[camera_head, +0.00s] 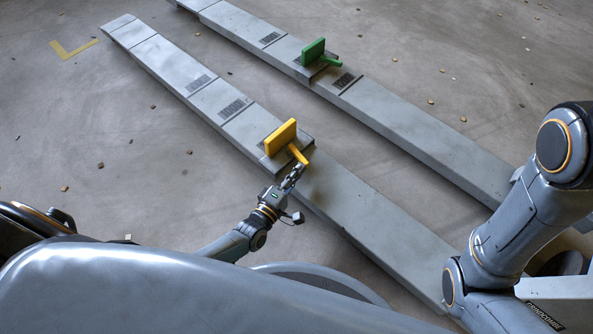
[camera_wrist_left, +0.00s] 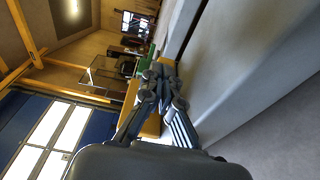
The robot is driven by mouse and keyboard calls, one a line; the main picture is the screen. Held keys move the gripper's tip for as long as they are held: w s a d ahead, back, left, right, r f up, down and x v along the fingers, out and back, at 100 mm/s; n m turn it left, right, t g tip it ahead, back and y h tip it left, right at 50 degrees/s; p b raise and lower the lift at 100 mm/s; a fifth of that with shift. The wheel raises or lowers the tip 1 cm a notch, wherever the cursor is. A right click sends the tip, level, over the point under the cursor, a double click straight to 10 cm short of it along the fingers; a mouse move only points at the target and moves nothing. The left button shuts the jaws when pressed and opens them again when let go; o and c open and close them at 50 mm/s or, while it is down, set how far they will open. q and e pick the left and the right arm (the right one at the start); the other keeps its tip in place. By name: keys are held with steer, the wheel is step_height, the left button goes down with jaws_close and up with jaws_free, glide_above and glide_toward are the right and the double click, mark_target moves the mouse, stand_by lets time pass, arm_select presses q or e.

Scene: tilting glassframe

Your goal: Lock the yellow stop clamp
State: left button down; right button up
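The yellow stop clamp (camera_head: 281,138) sits on the nearer long grey beam in the head view. It has an upright, tilted yellow plate and a yellow lever (camera_head: 299,154) sticking out toward the lower right. My left gripper (camera_head: 296,170) is at the outer end of this lever, its fingertips close to or touching it. In the left wrist view the fingertips (camera_wrist_left: 162,76) come close together in front of a small yellow part (camera_wrist_left: 167,62). I cannot tell whether they grip the lever. More yellow shows behind the fingers. My right gripper is out of view.
A green clamp (camera_head: 313,52) with a green lever stands on the farther parallel grey beam (camera_head: 410,130). The nearer grey beam (camera_head: 380,225) runs close beside my left gripper. Bare concrete floor with small debris lies between and left of the beams. A yellow floor mark (camera_head: 72,48) is at upper left.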

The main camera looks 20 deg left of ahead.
arm_select(q)
steer(key=v, duration=0.7)
steer(key=shift+s, duration=0.25)
stand_by(0.3)
